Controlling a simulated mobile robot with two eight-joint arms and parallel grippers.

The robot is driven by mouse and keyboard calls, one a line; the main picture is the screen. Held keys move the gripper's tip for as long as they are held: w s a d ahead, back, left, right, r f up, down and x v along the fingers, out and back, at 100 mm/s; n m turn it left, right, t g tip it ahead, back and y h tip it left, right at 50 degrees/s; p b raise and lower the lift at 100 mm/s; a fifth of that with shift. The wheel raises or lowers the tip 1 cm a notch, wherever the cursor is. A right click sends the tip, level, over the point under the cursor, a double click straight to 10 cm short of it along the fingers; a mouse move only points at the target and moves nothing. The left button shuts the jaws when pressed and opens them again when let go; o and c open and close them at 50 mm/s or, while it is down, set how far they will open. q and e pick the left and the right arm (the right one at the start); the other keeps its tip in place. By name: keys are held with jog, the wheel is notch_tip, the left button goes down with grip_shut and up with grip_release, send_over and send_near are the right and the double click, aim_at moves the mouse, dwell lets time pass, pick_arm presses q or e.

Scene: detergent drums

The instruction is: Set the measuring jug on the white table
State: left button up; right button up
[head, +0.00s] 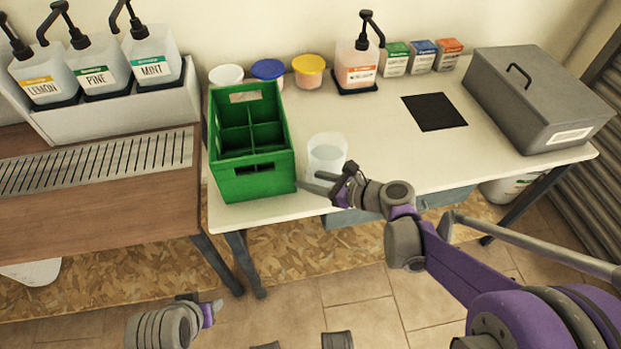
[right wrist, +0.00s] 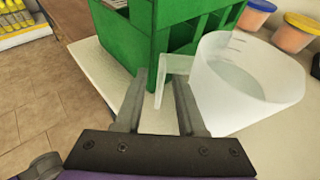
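The measuring jug (head: 327,152), clear and whitish, stands upright on the white table (head: 385,125), just right of the green crate. It also shows large in the right wrist view (right wrist: 245,85), with its handle (right wrist: 176,64) pointing toward my gripper. My right gripper (head: 322,183) is at the jug's near side, low over the table's front edge. In the right wrist view its fingers (right wrist: 162,92) are apart, with the handle's upright part between them; I cannot tell whether they touch it.
The green divided crate (head: 252,180) stands close left of the jug. Tubs, a pump bottle (head: 357,67) and small boxes (head: 423,56) line the back. A black mat (head: 434,112) and grey lidded box (head: 538,100) are at right. The table between jug and mat is clear.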

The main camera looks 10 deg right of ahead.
jog(key=shift+r, duration=0.15)
jog(key=shift+s+d+r, duration=0.1)
jog(key=shift+s+d, duration=0.05)
jog(key=shift+d, duration=0.1)
jog(key=p+v, duration=0.2)
jog(key=v, duration=0.9)
jog(key=s+a+f+n+g+h, duration=0.45)
jog(key=s+n, duration=0.35)
jog(key=n, duration=0.3)
jog(key=s+d+f+n+h, duration=0.3)
jog(key=s+d+n+h, duration=0.2)
jog(key=n, duration=1)
jog(key=s, duration=0.3)
jog(key=shift+s+d+n+h, duration=0.2)
jog(key=shift+d+n+h, duration=0.05)
jog(key=shift+n+h, duration=0.1)
